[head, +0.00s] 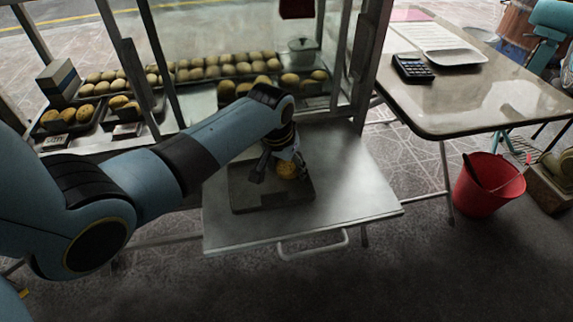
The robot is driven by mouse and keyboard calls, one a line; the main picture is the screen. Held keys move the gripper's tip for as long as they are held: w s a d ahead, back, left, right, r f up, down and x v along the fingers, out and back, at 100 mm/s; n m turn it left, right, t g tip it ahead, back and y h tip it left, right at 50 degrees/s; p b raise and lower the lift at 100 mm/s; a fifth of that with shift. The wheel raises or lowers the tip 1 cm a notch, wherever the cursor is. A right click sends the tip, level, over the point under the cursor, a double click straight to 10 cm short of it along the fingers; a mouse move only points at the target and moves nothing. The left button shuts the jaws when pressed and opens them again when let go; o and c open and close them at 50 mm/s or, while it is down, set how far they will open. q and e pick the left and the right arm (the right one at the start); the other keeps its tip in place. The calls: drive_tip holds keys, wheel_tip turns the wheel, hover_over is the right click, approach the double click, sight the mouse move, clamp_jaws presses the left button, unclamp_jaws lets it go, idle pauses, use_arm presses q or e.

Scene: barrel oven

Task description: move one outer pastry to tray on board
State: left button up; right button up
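A dark square tray or board (245,200) lies on the metal shelf in front of the glass cabinet. One golden pastry (287,171) is on or just above its back right part. My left gripper (279,168) points down over the tray with its fingers spread around the pastry. The left finger looks apart from the pastry; contact on the other side cannot be told. More pastries (228,70) sit in rows inside the cabinet, some partly hidden by my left arm. Small trays of pastries (68,117) stand at the cabinet's left. My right gripper is not in view.
The metal shelf (350,190) is bare right of the tray. Cabinet posts (372,50) and glass stand behind it.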

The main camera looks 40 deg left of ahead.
use_arm(q)
drive_tip(key=shift+o, duration=0.7)
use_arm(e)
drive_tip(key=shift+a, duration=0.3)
use_arm(q)
drive_tip(key=p+v, duration=0.4)
drive_tip(key=v, duration=0.8)
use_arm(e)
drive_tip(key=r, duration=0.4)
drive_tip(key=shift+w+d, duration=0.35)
use_arm(q)
drive_tip(key=shift+r, duration=0.15)
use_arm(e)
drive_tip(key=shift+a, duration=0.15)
